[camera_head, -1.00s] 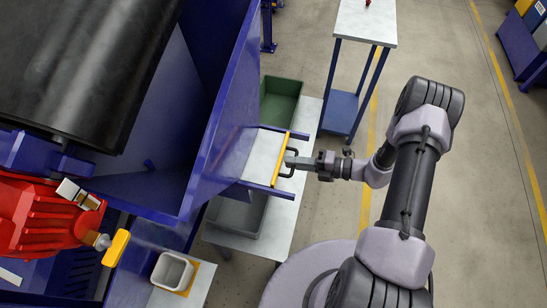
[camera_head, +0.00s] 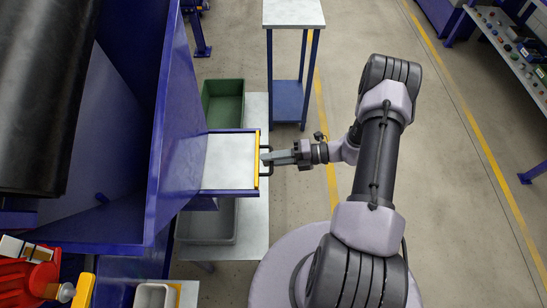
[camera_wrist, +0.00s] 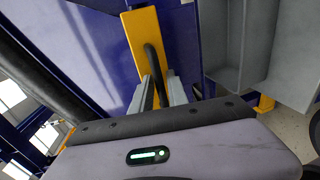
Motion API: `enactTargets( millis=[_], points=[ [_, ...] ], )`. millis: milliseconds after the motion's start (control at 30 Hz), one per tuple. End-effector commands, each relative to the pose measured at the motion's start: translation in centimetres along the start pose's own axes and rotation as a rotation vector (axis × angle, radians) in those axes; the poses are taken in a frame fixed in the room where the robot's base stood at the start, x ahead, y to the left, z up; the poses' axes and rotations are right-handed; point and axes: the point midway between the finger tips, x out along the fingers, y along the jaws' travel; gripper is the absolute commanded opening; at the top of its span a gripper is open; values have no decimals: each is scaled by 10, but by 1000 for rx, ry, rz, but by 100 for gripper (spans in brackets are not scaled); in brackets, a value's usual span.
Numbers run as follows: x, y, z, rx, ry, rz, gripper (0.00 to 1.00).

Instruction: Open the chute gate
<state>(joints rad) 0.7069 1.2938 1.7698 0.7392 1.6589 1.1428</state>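The chute gate (camera_head: 230,163) is a pale sliding plate between blue side rails on the blue chute. It sticks out to the right and has a yellow front edge (camera_head: 257,160) with a black bar handle. My gripper (camera_head: 268,158) is at this handle, to the right of the yellow edge. In the wrist view, the fingers of my gripper (camera_wrist: 160,92) are close on both sides of the black handle (camera_wrist: 153,66), in front of the yellow edge (camera_wrist: 146,38). The fingertips' contact with the handle is partly hidden.
A green bin (camera_head: 224,102) and a grey bin (camera_head: 222,222) stand on a pale table (camera_head: 256,215) below the gate. A tall blue-legged stand (camera_head: 292,14) is behind. Red machinery (camera_head: 25,283) is at the lower left. Open floor lies to the right.

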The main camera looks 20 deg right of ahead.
Motion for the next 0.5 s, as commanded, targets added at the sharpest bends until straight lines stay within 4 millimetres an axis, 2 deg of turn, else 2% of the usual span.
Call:
enactTargets(
  millis=[167,267,367,500],
  points=[
    [-1,0,0,0,0,0,20],
    [-12,0,1,-1,-2,0,20],
    [-32,1,0,0,-4,0,20],
    [-71,1,1,-2,-5,-1,20]
  ],
)
